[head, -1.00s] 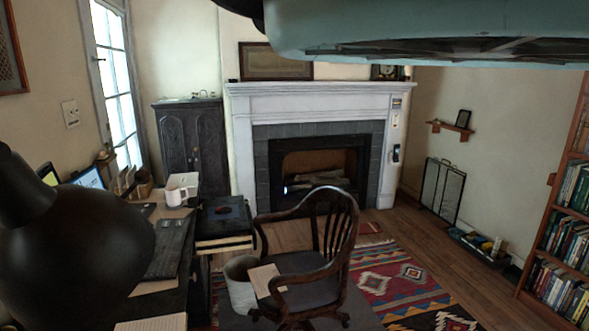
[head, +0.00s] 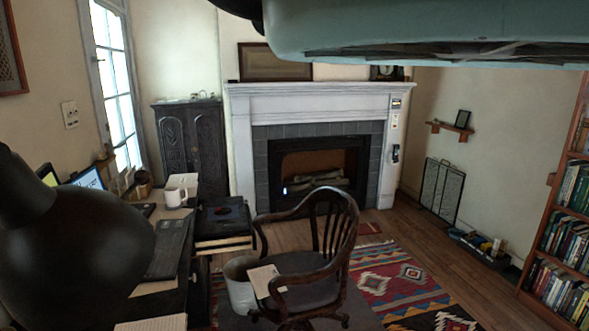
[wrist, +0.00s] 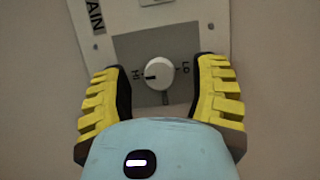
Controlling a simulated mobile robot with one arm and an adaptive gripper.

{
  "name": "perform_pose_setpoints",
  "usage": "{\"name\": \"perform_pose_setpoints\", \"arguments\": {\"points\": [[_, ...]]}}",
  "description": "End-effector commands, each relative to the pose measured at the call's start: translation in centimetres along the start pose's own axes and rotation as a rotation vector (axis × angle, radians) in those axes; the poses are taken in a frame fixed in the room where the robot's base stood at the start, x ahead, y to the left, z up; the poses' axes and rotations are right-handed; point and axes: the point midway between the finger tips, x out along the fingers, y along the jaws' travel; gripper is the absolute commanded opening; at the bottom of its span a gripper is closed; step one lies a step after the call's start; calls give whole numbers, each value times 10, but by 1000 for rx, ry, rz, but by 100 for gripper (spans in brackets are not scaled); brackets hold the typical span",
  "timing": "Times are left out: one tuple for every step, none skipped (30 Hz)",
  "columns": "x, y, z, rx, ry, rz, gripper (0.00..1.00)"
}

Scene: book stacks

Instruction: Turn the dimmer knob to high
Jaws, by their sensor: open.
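The dimmer knob (wrist: 159,74) is a round white knob on a grey plate (wrist: 137,45) in the wrist view. A "Hi" label is printed on its left and a "Lo" label on its right. A dark mark on the knob's face lies on its left side, pointing towards "Hi". My gripper (wrist: 160,67) is open, with one yellow-padded finger on each side of the knob. A gap shows between each finger and the knob. The fingers are not touching the knob. In the head view I cannot make out the knob or my gripper's fingers.
A label reading "AIN", cut off by the frame edge, and part of another fitting (wrist: 157,12) are above the knob. The head view shows a white fireplace (head: 305,98), a wooden chair (head: 338,225), a desk with a white mug (head: 180,188), and a bookshelf at right.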

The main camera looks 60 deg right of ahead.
Motion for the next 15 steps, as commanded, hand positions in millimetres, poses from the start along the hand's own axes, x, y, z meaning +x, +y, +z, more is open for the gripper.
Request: {"name": "perform_pose_setpoints", "arguments": {"points": [[-3, 0, 0, 1, 0, -2, 60], [-5, 0, 1, 1, -1, -2, 60], [-8, 0, 1, 1, 0, -2, 60], [-11, 0, 0, 2, 0, -2, 60], [-14, 0, 0, 1, 1, -2, 60], [-19, -1, 0, 0, 2, -3, 60], [-22, 0, 0, 0, 2, -3, 60], [-25, 0, 0, 2, 2, -1, 60], [-30, 1, 0, 3, 4, 0, 60], [-34, 1, 0, 3, 3, -1, 60], [-37, 0, 0, 2, 2, -1, 60], [-42, 0, 0, 2, 2, -2, 60], [-46, 0, 0, 2, 2, -3, 60], [-50, 0, 0, 2, 2, -2, 60], [-55, 0, 0, 1, 1, -2, 60]]}}
